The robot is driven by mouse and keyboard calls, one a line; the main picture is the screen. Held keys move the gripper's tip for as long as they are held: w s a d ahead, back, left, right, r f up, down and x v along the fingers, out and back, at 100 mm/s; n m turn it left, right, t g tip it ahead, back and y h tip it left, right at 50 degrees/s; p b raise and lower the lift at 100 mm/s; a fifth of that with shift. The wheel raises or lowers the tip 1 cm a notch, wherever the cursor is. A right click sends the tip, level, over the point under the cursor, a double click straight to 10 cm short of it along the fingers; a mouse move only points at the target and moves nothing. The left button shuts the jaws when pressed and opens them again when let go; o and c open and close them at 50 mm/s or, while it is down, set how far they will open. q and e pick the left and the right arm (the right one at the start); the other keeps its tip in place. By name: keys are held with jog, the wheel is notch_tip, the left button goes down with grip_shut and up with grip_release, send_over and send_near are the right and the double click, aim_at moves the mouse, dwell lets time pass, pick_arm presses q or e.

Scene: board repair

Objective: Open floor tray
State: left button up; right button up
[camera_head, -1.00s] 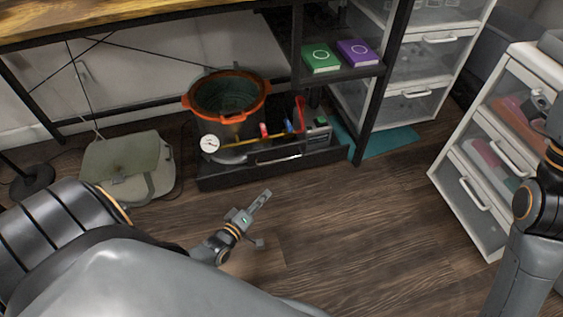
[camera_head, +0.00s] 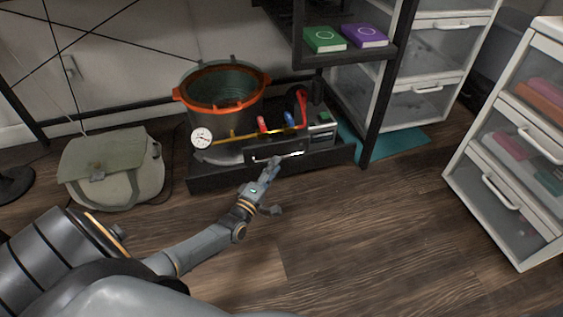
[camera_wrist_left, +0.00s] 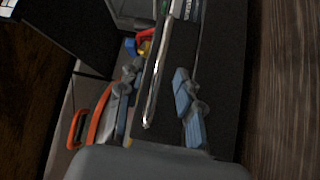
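The black floor tray (camera_head: 219,179) sits low on the wood floor under the workbench. Its front carries a silver bar handle (camera_head: 277,156), which also shows in the left wrist view (camera_wrist_left: 155,90). My left gripper (camera_head: 271,168) is at the handle. In the left wrist view its two blue-grey fingers (camera_wrist_left: 158,98) are spread apart, one on each side of the bar. I cannot tell whether either finger touches it. My right gripper is out of view.
An orange-rimmed pot (camera_head: 222,100), a dial gauge (camera_head: 201,138) and tools are in the tray. A green bag (camera_head: 113,170) lies left. White drawer units (camera_head: 515,150) stand right. The floor before the tray is clear.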

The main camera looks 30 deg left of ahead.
aim_at(281, 156)
pick_arm(q)
jog(key=w+b, duration=0.1)
jog(key=w, duration=0.3)
jog(key=shift+w+a+r+b, duration=0.1)
jog(key=shift+a+r+b, duration=0.05)
jog(key=shift+b, duration=0.2)
jog(key=shift+w+r, duration=0.2)
jog(key=shift+w, duration=0.3)
grip_shut()
